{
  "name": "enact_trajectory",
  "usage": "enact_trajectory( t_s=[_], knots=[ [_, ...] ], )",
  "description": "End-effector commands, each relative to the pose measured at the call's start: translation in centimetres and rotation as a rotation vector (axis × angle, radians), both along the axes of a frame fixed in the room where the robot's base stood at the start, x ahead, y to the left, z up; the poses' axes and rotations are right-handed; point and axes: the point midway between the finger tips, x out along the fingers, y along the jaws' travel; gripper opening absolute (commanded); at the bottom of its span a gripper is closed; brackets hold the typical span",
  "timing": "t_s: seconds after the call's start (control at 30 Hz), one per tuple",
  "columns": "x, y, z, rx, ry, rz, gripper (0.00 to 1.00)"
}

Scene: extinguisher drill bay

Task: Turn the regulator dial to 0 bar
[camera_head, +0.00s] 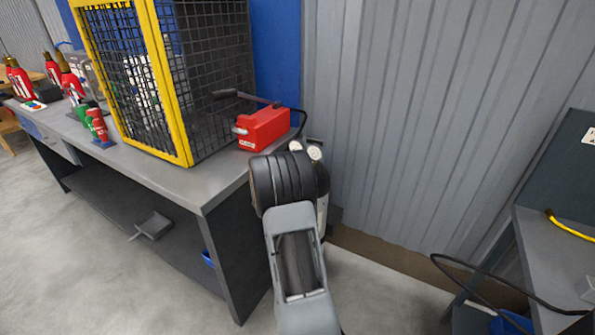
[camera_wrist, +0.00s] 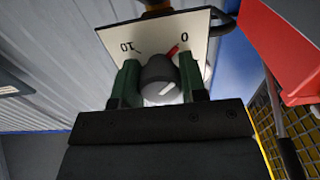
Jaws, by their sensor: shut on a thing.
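In the wrist view, the regulator dial is a dark round knob (camera_wrist: 160,80) with a pale line on its lit face. It stands before a white scale plate (camera_wrist: 150,38) marked 10 at left and 0 at right, both appearing upside down. A red mark (camera_wrist: 171,50) lies between the knob and the 0, close to the 0. My gripper (camera_wrist: 160,85) has its green fingers on both sides of the knob and is shut on it. In the head view, my arm hides the gripper and dial; two small round gauges (camera_head: 315,153) show just beyond it.
A red box (camera_head: 263,130) with a handle sits on the grey workbench (camera_head: 190,182), beside a yellow-framed mesh cage (camera_head: 165,80). Red extinguishers (camera_head: 70,78) stand at the far left. A corrugated wall (camera_head: 400,120) rises behind. Another bench (camera_head: 560,240) is at right.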

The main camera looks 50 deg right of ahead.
Motion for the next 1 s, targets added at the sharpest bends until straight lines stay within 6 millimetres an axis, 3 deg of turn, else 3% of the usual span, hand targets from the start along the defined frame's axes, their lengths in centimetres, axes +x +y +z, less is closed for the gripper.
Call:
enact_trajectory(
  t_s=[0.53,0.57,0.6,0.8,1.0],
  knots=[
    [-0.02,-0.04,0.03,-0.006,0.02,-0.001,0.15],
    [-0.02,-0.04,0.03,-0.006,0.02,-0.001,0.41],
    [-0.02,-0.04,0.03,-0.006,0.02,-0.001,0.45],
    [0.0,-0.01,0.02,-0.006,0.018,0.0,0.64],
    [0.02,0.01,0.01,-0.005,0.018,0.0,0.64]
  ],
)
